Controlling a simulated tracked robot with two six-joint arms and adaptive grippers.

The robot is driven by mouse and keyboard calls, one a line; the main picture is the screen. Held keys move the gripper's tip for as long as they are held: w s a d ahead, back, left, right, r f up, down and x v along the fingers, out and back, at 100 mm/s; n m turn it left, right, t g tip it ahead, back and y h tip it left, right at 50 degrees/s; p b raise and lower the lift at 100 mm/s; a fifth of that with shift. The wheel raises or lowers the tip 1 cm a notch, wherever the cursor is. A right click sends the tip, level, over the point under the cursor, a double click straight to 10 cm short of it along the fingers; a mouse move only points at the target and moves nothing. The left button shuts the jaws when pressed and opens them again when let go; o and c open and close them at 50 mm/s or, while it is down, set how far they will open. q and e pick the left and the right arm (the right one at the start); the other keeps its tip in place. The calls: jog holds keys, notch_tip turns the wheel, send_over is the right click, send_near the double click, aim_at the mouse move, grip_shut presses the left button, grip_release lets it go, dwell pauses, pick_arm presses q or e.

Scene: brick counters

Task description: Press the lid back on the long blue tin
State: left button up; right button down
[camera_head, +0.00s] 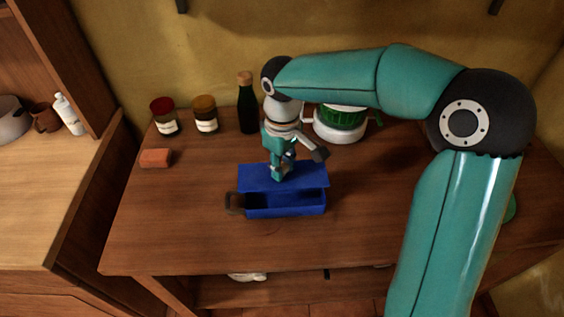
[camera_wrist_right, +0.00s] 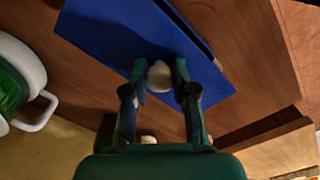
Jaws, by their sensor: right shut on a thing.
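The long blue tin (camera_head: 290,212) sits on the wooden table, with a dark handle at its left end. Its open inside shows along the front. The flat blue lid (camera_head: 258,178) lies over the tin's rear part, set back from the front wall; I cannot tell whether it touches the rim. My right gripper (camera_head: 283,172) comes down on the lid from above. In the right wrist view the gripper (camera_wrist_right: 160,85) is shut on the lid's pale round knob (camera_wrist_right: 159,76), with the blue lid (camera_wrist_right: 110,35) spreading beyond it. My left gripper is out of view.
Behind stand a red-lidded jar (camera_head: 164,117), a brown-lidded jar (camera_head: 205,115), a dark bottle (camera_head: 247,108) and a green-and-white pot (camera_head: 340,120), close behind my right gripper. A reddish block (camera_head: 156,158) lies at left. The table front is clear.

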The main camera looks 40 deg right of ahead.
jog(key=shift+s+d, duration=0.1)
jog(key=shift+d, duration=0.15)
jog(key=shift+f+b, duration=0.85)
jog(key=shift+f, duration=0.3)
jog(key=shift+f+b, duration=1.55)
jog(key=shift+f, duration=0.5)
jog(key=shift+s+a, duration=0.1)
jog(key=shift+f, duration=0.35)
jog(key=shift+c, duration=1.8)
grip_release()
